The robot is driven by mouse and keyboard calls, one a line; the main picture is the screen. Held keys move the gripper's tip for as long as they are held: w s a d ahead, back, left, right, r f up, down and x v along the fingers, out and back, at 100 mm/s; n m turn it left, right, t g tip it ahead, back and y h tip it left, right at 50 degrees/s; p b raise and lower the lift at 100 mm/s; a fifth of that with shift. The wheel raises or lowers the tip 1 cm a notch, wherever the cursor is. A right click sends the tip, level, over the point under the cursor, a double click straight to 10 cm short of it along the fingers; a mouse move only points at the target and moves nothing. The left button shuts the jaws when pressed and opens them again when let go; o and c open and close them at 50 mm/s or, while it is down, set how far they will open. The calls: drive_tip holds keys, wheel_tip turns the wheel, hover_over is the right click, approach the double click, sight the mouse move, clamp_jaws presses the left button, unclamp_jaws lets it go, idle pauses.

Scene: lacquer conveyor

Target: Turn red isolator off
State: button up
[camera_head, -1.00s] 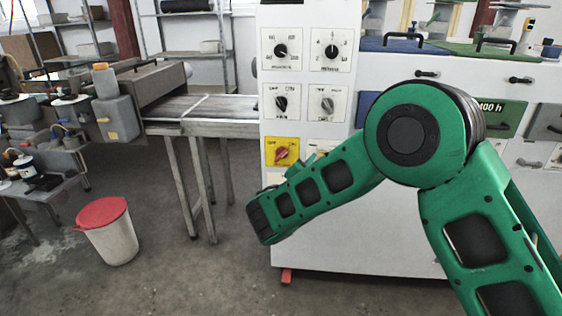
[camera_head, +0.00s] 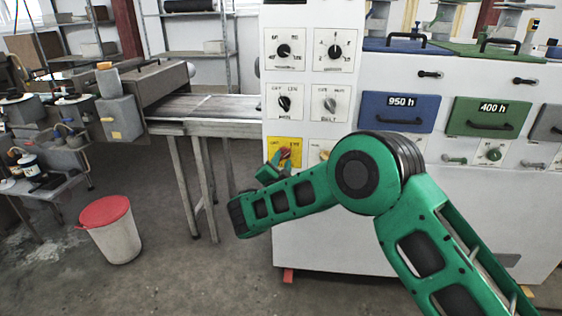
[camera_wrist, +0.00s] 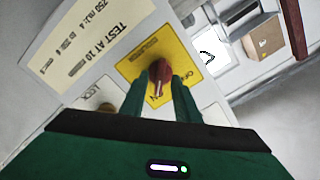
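The red isolator knob (camera_wrist: 160,72) sits on a yellow plate (camera_wrist: 186,52) marked with ON and other lettering, partly unreadable. In the head view the yellow plate (camera_head: 272,145) is low on the white control panel, and the red knob (camera_head: 286,154) is partly hidden by my fingers. My gripper (camera_wrist: 163,88) points at the plate with one green finger on each side of the knob. The fingers look apart, with the knob's handle between their tips; whether they touch it is unclear. In the head view my gripper (camera_head: 277,165) is at the plate.
Black rotary switches (camera_head: 284,51) and a grey switch (camera_head: 330,103) are above the plate. A label reading TEST AT 10 (camera_wrist: 100,45) lies beside it. A conveyor (camera_head: 210,106) and a red-lidded bucket (camera_head: 112,240) stand left. Blue (camera_head: 398,112) and green (camera_head: 487,117) drawers are right.

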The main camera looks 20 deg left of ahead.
drive_tip(key=shift+x, duration=0.8)
drive_tip(key=shift+c, duration=0.2)
